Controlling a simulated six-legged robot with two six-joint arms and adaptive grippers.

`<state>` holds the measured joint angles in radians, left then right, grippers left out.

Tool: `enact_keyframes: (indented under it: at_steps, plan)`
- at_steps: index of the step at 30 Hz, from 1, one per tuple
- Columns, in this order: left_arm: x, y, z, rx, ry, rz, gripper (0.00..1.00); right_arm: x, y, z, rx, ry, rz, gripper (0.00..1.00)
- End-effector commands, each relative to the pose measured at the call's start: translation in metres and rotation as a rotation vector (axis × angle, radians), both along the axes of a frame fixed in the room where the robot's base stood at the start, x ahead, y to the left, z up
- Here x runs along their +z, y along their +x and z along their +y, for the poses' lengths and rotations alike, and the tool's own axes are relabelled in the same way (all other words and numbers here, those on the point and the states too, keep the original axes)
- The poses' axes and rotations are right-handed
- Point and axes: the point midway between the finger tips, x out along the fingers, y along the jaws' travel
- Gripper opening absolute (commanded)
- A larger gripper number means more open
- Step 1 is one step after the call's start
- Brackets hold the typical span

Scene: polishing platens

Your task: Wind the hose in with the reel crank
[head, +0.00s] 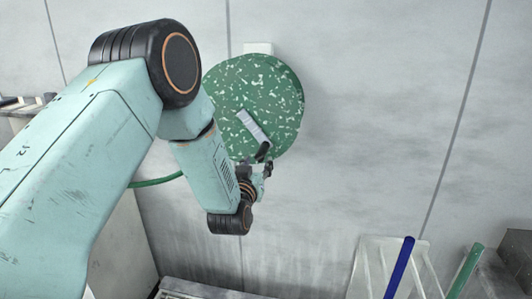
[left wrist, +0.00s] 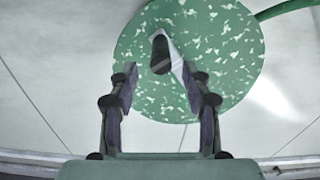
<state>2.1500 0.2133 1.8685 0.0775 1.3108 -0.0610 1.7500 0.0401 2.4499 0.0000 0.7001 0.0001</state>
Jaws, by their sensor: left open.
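The reel (head: 282,95) is a green disc speckled with white, mounted on the grey wall. A pale grey crank arm (head: 252,126) slants across its face and ends in a dark handle (head: 263,151). In the left wrist view the reel (left wrist: 225,75) fills the upper middle, with the dark handle (left wrist: 160,56) pointing toward me. My left gripper (head: 262,170) is open just below the handle. In the left wrist view its fingers (left wrist: 160,82) stand either side of the handle's line, the handle slightly beyond the tips. No contact shows. My right gripper is out of view.
The green hose (head: 158,182) leaves the reel to the left, partly hidden behind my left arm. A white rack (head: 370,265) with a blue pole (head: 399,266) and a green pole (head: 466,271) stands at lower right. The wall right of the reel is clear.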

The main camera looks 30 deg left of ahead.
Motion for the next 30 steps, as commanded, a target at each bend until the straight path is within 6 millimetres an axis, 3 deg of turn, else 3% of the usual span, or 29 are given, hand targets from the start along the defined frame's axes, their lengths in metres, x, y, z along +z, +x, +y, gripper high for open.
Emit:
enact_keyframes:
  at_steps: [18, 30]
  plan:
    - [-0.001, 0.068, 0.015, -0.001, 0.001, 0.001, 0.48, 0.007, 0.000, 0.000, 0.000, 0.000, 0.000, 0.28]
    - [0.000, 0.076, 0.016, -0.001, 0.000, 0.002, 0.48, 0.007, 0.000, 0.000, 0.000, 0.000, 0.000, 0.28]
